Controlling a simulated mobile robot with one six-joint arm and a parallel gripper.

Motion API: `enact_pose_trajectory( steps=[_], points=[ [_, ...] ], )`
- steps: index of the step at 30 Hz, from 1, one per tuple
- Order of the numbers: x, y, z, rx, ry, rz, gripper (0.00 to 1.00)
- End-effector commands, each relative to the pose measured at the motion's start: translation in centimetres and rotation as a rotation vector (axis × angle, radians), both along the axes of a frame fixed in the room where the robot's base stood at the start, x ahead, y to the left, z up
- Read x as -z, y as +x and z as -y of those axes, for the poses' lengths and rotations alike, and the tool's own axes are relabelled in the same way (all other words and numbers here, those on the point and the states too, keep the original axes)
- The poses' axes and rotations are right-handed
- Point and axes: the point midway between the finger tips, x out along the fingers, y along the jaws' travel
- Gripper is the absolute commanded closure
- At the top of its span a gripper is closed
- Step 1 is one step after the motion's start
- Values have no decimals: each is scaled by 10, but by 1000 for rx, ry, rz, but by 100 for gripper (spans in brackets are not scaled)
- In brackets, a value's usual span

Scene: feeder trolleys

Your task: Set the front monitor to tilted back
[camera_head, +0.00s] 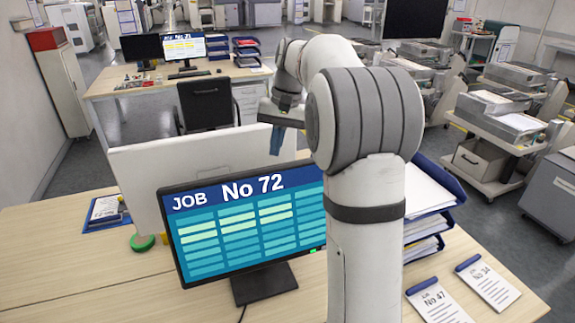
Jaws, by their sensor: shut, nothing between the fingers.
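The nearest monitor (240,230) shows a blue screen reading "JOB No 72" and stands on a dark foot on the wooden desk (60,265). Its screen faces me and its right part is hidden behind my arm. Its exact tilt is hard to tell from this view. My gripper (277,142) hangs with its blue fingertips pointing down, above and beyond the monitor's top edge, in front of a pale panel. The fingers are shut with nothing held, and they look apart from the monitor.
A pale panel (185,170) stands behind the monitor. Stacked paper trays (425,240) and job cards (488,283) lie to the right, a clipboard (106,211) and a green-and-yellow tape roll (142,241) to the left. A second desk (150,85) with monitors stands further back.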

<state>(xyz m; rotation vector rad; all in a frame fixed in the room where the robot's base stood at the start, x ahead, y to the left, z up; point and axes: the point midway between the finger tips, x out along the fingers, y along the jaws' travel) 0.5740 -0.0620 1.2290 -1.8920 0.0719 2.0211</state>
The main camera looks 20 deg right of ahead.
Motion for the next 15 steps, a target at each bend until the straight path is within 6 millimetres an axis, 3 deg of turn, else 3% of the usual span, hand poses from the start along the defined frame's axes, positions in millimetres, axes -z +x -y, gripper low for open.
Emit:
enact_pose_trajectory(
  steps=[15],
  points=[
    [-29, -51, 42, -982, -8, 532, 100]
  ],
)
